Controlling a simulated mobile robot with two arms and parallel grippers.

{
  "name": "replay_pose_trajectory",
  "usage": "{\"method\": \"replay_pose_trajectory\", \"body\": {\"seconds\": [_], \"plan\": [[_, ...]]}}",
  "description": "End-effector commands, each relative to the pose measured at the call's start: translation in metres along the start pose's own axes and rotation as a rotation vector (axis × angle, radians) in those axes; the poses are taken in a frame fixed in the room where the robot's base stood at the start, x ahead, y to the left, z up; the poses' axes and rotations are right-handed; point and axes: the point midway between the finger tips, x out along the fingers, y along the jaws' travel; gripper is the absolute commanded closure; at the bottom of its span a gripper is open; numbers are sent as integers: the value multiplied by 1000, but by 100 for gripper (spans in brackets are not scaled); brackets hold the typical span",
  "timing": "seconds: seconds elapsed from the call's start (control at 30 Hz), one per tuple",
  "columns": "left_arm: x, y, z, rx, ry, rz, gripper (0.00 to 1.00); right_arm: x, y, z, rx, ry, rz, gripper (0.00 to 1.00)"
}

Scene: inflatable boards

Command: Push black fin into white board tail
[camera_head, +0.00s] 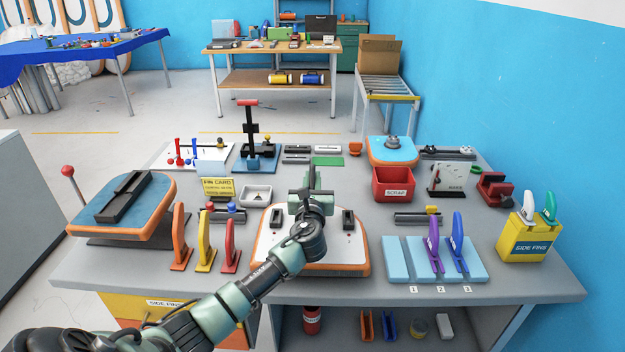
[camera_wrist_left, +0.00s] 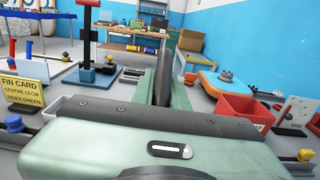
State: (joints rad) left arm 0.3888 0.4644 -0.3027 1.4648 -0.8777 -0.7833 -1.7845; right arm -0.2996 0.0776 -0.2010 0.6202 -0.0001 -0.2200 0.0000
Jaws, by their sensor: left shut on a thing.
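The white board tail (camera_head: 350,255), white with an orange rim, lies at the middle of the bench. Two black fin boxes, left (camera_head: 277,217) and right (camera_head: 348,219), show on it; its middle is hidden behind my arm. My left gripper (camera_head: 313,183) is over the middle of the tail, shut on the black fin. In the left wrist view the dark fin (camera_wrist_left: 179,72) stands upright at the green fingers (camera_wrist_left: 165,85). The fin's lower end is hidden, so I cannot tell how far it sits in the board. My right gripper is out of view.
Orange, yellow and red fins (camera_head: 204,242) stand left of the tail. A light blue rack (camera_head: 400,262) with purple and blue fins is on the right. A red scrap bin (camera_head: 392,184) and a blue board piece (camera_head: 140,212) are nearby. Some grey benchtop is clear.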

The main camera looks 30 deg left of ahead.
Motion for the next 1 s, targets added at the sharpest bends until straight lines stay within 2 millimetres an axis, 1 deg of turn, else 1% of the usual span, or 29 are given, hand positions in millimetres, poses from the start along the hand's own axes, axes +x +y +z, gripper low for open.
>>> {"method": "replay_pose_trajectory", "body": {"seconds": [0.23, 0.57, 1.0], "plan": [[0, 0, 1, 1, 0, 0, 100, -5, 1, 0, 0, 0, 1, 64], [0, 0, -1, 1, 0, 0, 100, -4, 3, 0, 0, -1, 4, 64], [0, 0, -11, 0, 0, 0, 100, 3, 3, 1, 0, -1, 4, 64]]}}
